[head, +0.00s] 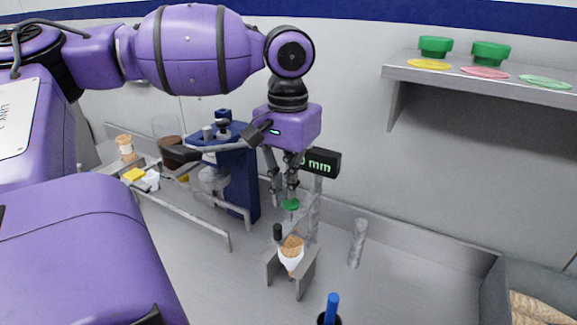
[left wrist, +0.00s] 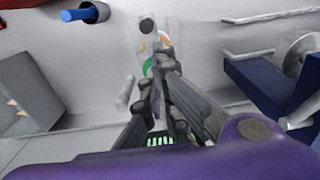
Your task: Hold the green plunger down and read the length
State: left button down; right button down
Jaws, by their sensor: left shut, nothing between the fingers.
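The green plunger (head: 291,205) is a small green disc on the grey gauge, above a wrapped cone (head: 291,251) in a grey stand. My left gripper (head: 289,194) is shut and empty, pointing down with its fingertips just over the plunger. I cannot tell whether they touch it. In the left wrist view the plunger (left wrist: 147,67) shows partly behind the fingertips. The black display (head: 323,163) behind the gripper shows green "mm" with part of a digit before it; the rest of the number is hidden by the gripper.
A dark blue machine (head: 239,180) stands left of the gauge. A blue-handled tool (head: 332,306) is in front. A shelf (head: 480,79) holds green cups and coloured discs. A grey bin (head: 535,283) is at far right.

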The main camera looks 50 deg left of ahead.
aim_at(287, 203)
pick_arm(q)
jog(key=shift+f, duration=0.35)
notch_tip(287, 203, down, 2)
jog(key=shift+f, duration=0.25)
jog(key=shift+s+d+f+b, duration=0.15)
jog(key=shift+s+f+b, duration=0.15)
jog(key=shift+f, duration=0.25)
notch_tip(287, 203, up, 13)
jog(key=shift+w+r, duration=0.15)
jog(key=shift+w, duration=0.1)
dwell(0.3)
jog(key=shift+d, duration=0.1)
dwell(0.8)
